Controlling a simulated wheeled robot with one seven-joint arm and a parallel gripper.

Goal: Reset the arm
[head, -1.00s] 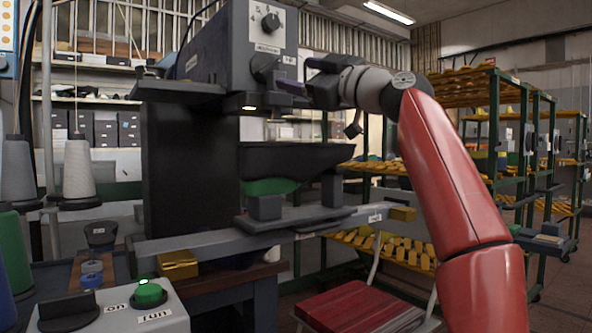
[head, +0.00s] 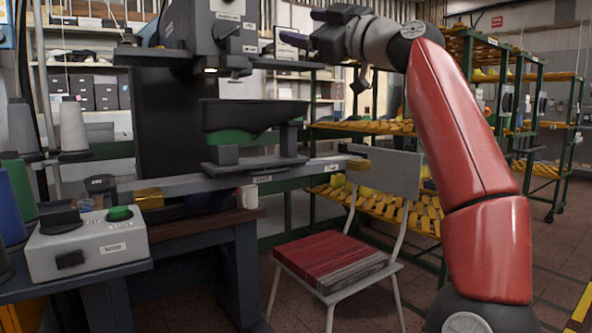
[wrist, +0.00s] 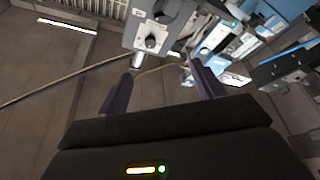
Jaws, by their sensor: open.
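My gripper (head: 304,27) is at the top middle of the head view, at the end of my raised red and grey arm. Its two dark purple fingers are spread apart with nothing between them, and they also show in the wrist view (wrist: 162,80). The gripper appears to the right of the grey machine head (head: 215,30), which has a dial and a lever on its front. In the wrist view the machine's dial panel (wrist: 150,35) shows beyond the fingers; the distance is hard to judge.
A dark shoe last with a green underside (head: 230,137) sits on the machine's support. A control box (head: 88,250) with a green button stands at lower left. Green racks with yellow lasts (head: 470,50) stand behind.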

